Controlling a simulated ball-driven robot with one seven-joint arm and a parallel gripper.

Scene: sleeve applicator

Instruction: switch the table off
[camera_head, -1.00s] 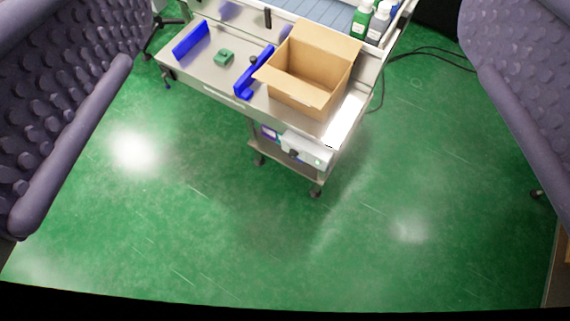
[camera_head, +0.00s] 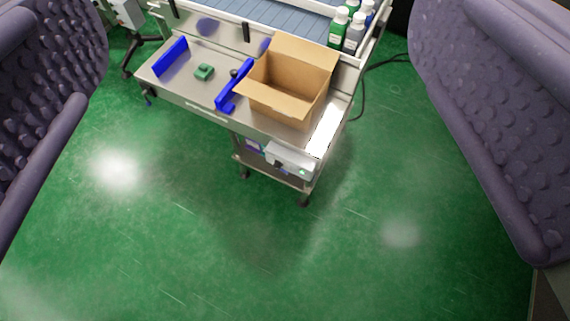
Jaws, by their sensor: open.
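The table (camera_head: 185,92) is a metal work table on castors in the upper middle of the view. Under its right front hangs a light grey control box (camera_head: 290,160) with a dark knob or switch on its front and a small greenish spot at its right; its setting is too small to tell. My gripper (camera_head: 262,150) shows as two large purple-grey textured fingers at the left and right edges. They are wide apart with nothing between them, well short of the table.
An open cardboard box (camera_head: 288,85), blue guides (camera_head: 235,85) and a small green block (camera_head: 204,72) are on the table. Bottles (camera_head: 339,28) stand at the back right. A black cable (camera_head: 363,95) runs along the floor at right. The green floor before the table is clear.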

